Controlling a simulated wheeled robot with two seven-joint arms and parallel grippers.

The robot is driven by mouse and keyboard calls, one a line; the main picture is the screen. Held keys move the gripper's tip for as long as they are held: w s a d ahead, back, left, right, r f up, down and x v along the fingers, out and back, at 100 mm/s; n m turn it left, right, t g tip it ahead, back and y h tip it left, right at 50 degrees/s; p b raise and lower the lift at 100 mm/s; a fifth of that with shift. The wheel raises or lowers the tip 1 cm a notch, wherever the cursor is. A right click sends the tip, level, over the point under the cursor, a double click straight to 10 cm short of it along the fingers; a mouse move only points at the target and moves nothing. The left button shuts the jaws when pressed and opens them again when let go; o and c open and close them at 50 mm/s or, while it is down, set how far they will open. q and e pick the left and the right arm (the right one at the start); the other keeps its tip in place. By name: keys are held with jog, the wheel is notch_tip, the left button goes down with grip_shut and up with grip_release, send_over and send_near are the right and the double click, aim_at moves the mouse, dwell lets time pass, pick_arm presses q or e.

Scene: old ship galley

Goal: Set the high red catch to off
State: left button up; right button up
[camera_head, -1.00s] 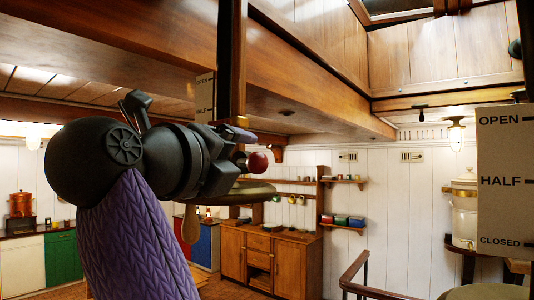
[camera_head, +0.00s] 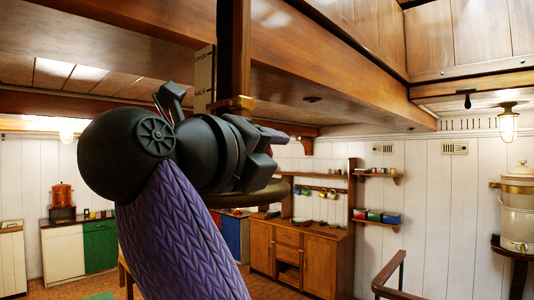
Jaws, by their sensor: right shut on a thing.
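My right gripper (camera_head: 270,150) is in the middle of the view, in front of the lower end of a dark wooden post (camera_head: 233,50). It is shut with its jaws pointing right. No red knob shows now; the red catch is hidden at the jaws, where its round red knob stood a second ago. Its setting cannot be read. A pale scale plate (camera_head: 203,80) behind the post bears OPEN above and HALF below; its lower part is covered by my arm. My left gripper is out of view.
A heavy wooden beam (camera_head: 340,85) runs overhead. Below are a wooden cabinet (camera_head: 300,250), a handrail (camera_head: 390,275) and a white urn (camera_head: 519,210) at the right.

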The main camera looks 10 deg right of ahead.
grip_shut()
jog(key=shift+w+a+r+n+g, duration=0.2)
jog(key=shift+r+n, duration=0.35)
jog(key=shift+n, duration=0.5)
jog(key=shift+w+r+n+g, duration=0.1)
jog(key=shift+r+n+g, duration=0.15)
jog(key=shift+r+n, duration=0.6)
jog(key=shift+w+a+r+n+g, duration=0.15)
jog(key=shift+r+n+g, duration=0.15)
jog(key=shift+n, duration=1)
jog(key=o, duration=0.8)
grip_release()
